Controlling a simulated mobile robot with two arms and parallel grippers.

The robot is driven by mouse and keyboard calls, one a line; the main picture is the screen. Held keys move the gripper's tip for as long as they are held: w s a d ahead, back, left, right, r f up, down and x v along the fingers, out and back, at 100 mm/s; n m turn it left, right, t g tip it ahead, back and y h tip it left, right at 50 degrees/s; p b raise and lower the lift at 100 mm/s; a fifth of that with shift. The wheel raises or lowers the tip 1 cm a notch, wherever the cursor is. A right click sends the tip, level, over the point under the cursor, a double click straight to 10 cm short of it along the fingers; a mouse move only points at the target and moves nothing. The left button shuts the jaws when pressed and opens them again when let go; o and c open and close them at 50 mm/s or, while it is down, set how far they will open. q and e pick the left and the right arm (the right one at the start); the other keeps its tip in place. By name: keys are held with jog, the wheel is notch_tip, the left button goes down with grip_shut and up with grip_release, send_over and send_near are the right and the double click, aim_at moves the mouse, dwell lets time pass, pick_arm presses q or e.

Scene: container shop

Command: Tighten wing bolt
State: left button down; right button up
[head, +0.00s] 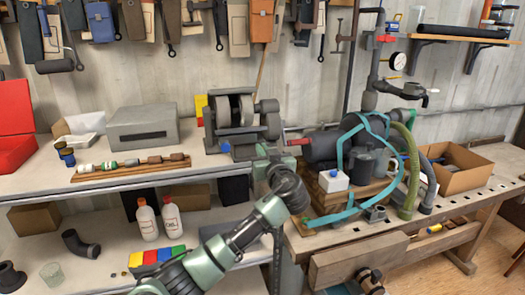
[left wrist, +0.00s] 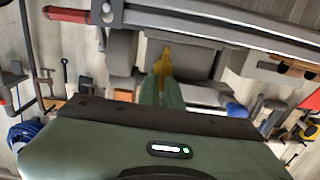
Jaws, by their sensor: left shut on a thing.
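A yellow wing bolt (left wrist: 163,61) shows in the left wrist view against the grey body of a bench machine (left wrist: 190,55). The two green fingers of my left gripper (left wrist: 162,80) are shut on it. In the head view the machine (head: 234,110) stands at the right end of the grey bench, and my left gripper (head: 261,151) is up against its front. The wing bolt is hidden there behind the gripper. I cannot tell how far the bolt is screwed in. My right gripper is not in view.
A machine with teal hoses stands on the wooden workbench (head: 350,245) to the right. A red-ended bar (head: 298,142) sticks out beside my left gripper. A grey case (head: 143,128) and a wooden rack (head: 130,168) stand on the bench to the left.

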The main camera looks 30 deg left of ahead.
pick_arm(q)
jog(key=shift+m, duration=0.3)
jog(key=m+p, duration=0.1)
jog(key=m, duration=0.4)
jog(key=w+d+f+m+p, duration=0.1)
jog(key=m, duration=0.5)
jog(key=f+m, duration=0.1)
jog(key=m, duration=0.5)
jog(key=shift+w+d+p, duration=0.15)
jog(key=shift+w+p, duration=0.1)
jog(key=shift+p, duration=0.15)
jog(key=shift+m, duration=0.3)
jog(key=c, duration=1.6)
grip_release()
jog(key=shift+d, duration=0.1)
